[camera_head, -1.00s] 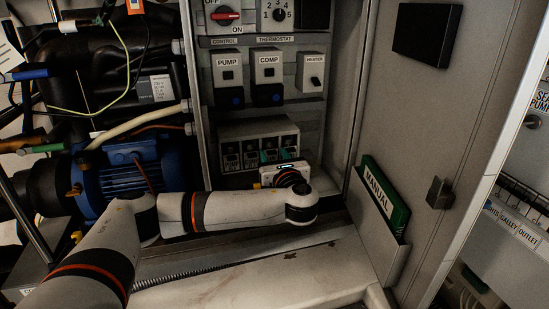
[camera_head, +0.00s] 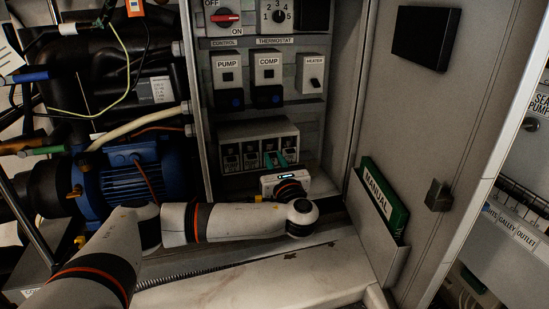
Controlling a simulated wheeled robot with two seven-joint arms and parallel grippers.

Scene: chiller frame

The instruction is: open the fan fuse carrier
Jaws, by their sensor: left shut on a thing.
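A row of several dark fuse carriers (camera_head: 249,160) sits in a grey fuse block (camera_head: 237,132) low in the cabinet, in the head view. Their small labels are too blurred to read. My left gripper (camera_head: 276,160) has teal fingertips at the right half of this row. It is shut on one fuse carrier, around the third from the left. The fingers and gripper body hide most of that carrier, so I cannot tell how far it is tilted. My right gripper is not in view.
Above the block are the PUMP (camera_head: 229,78), COMP (camera_head: 268,75) and HEATER (camera_head: 311,74) units. A green manual (camera_head: 384,197) sits in a door pocket at the right. A blue motor (camera_head: 140,175) and hoses crowd the left. The pale ledge (camera_head: 240,285) below is mostly clear.

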